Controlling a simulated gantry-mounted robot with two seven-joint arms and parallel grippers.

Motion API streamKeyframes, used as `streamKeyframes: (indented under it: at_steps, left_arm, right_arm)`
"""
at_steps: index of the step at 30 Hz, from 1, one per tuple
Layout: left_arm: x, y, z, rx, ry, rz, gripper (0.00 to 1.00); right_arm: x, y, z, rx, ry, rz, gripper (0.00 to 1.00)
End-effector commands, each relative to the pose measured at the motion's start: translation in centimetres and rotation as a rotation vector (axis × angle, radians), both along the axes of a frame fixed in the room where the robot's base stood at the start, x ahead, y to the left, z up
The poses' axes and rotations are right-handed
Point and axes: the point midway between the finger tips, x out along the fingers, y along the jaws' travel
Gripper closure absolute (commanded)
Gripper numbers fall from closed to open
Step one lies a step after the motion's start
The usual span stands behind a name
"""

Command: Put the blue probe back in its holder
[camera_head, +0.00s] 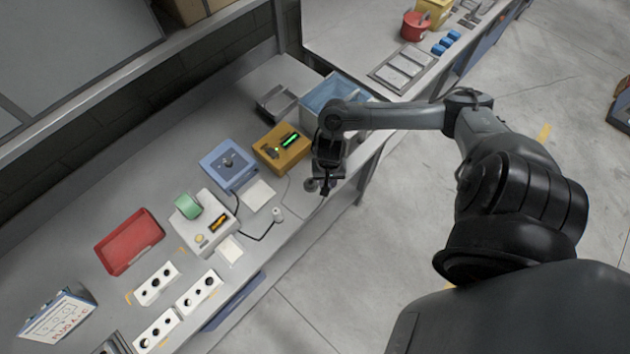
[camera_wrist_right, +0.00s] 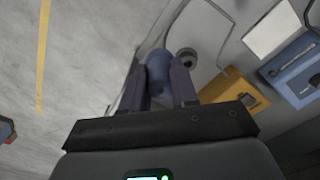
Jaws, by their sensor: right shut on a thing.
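My right gripper (camera_head: 325,186) is over the table's front edge, in front of the orange device. In the right wrist view its fingers (camera_wrist_right: 159,88) are shut on the blue probe (camera_wrist_right: 158,66), a dark blue rounded cylinder. A small grey ring with a dark hole (camera_wrist_right: 187,57), which looks like the holder, sits right beside the probe at the table edge; the probe appears outside it. The ring shows by the gripper in the head view (camera_head: 312,185). The probe is mostly hidden by the gripper in the head view. My left gripper is out of view.
The orange device (camera_head: 282,148) has a green display; a thin cable runs near it. A blue device (camera_head: 228,163) and a white device (camera_head: 208,226) with a cabled white probe (camera_head: 278,214) stand to the left. A blue bin (camera_head: 335,92) is behind my wrist. Open floor lies right.

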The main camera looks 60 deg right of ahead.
Motion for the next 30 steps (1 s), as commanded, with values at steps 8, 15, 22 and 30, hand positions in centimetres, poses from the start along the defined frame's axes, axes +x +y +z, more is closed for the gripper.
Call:
streamKeyframes:
  at_steps: [8,15,22,30]
  left_arm:
    - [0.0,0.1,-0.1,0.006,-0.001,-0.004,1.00]
    - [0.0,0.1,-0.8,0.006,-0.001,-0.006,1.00]
    - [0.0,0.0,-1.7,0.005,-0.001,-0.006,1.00]
    - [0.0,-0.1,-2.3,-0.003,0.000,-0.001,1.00]
  right_arm:
    - [-1.8,-0.6,-1.3,0.002,-0.001,-0.002,1.00]
    - [1.4,-1.9,-3.6,0.003,-0.005,-0.007,1.00]
    - [5.5,-3.5,-6.3,0.003,-0.003,-0.005,1.00]
    - [8.1,-4.7,-8.0,0.002,-0.002,-0.001,1.00]
